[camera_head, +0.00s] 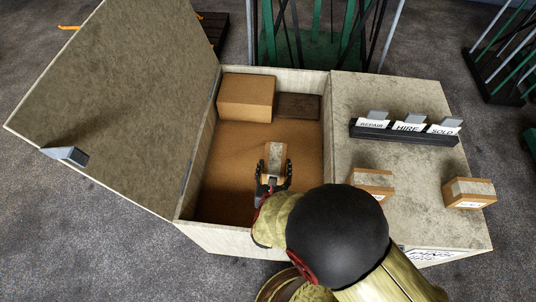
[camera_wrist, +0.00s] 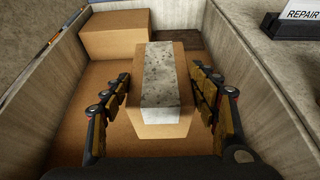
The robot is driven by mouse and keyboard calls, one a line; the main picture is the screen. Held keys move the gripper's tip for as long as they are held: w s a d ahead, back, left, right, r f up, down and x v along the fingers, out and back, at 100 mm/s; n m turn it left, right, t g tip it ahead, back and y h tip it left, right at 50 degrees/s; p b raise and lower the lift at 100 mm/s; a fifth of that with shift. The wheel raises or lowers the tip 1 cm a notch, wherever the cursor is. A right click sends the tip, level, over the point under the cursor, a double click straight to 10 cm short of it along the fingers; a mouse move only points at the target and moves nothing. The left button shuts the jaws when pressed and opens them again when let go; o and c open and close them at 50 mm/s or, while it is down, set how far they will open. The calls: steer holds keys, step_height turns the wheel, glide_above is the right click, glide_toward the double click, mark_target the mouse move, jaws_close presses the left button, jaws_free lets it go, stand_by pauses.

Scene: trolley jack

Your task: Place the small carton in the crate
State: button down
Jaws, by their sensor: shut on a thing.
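The small carton (camera_head: 275,154) is brown with a grey speckled strip along its top. My gripper (camera_head: 275,168) is shut on it, with a finger on each side, as the wrist view also shows for the carton (camera_wrist: 161,85). The carton is inside the outline of the open crate (camera_head: 222,238), over its brown floor, near the middle and toward the right wall. Its underside is hidden, so I cannot tell whether it touches the floor. My arm covers the crate's front right corner.
A larger cardboard box (camera_head: 246,97) and a dark brown block (camera_head: 298,106) occupy the crate's back. The raised lid (camera_head: 120,100) leans left. On the right-hand top stand a card holder (camera_head: 404,132) and two small cartons (camera_head: 372,180) (camera_head: 470,192). The crate's left floor is clear.

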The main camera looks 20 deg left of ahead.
mark_target(268, 154)
steer(key=w+a+f, duration=0.1)
steer(key=w, duration=0.1)
steer(key=w+a+f+b, duration=0.1)
steer(key=w+a, duration=0.1)
steer(key=w+a+f+b, duration=0.1)
steer(key=shift+w+a+f, duration=0.25)
steer(key=shift+w+a, duration=0.1)
steer(key=shift+w, duration=0.05)
steer(key=w+a+f+b, duration=0.3)
steer(key=w+f+b, duration=0.1)
steer(key=f, duration=0.5)
steer(key=shift+w+a+b, duration=0.15)
steer(key=shift+a+b, duration=0.15)
steer(key=shift+a, duration=0.1)
steer(key=c, duration=0.6)
jaws_free()
steer(key=shift+f, duration=0.15)
